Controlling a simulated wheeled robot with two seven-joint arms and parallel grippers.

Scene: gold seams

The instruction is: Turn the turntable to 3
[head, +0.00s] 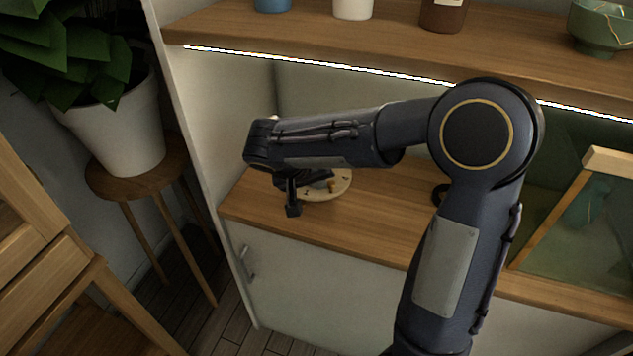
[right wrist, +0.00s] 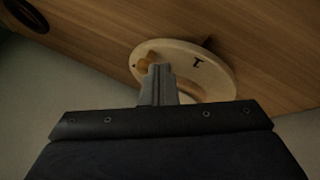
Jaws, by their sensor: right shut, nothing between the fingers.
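The turntable (head: 340,184) is a pale round disc lying on the wooden counter, partly hidden behind my right arm in the head view. A small wooden peg (head: 331,184) stands on it near dark marks. In the right wrist view the turntable (right wrist: 215,65) shows a dark mark like a T or 1, and the peg (right wrist: 147,61) is near its left edge. My right gripper (head: 293,209) points down at the front left of the disc. Its shut, empty fingers (right wrist: 158,72) overlap the disc beside the peg; contact is unclear. The number 3 cannot be read. My left gripper is out of view.
A shelf (head: 390,57) with a lit front edge and several vessels hangs above the counter (head: 390,222). A wood-framed panel (head: 580,220) leans at the right. A side wall closes the left; a potted plant (head: 125,135) stands beyond it.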

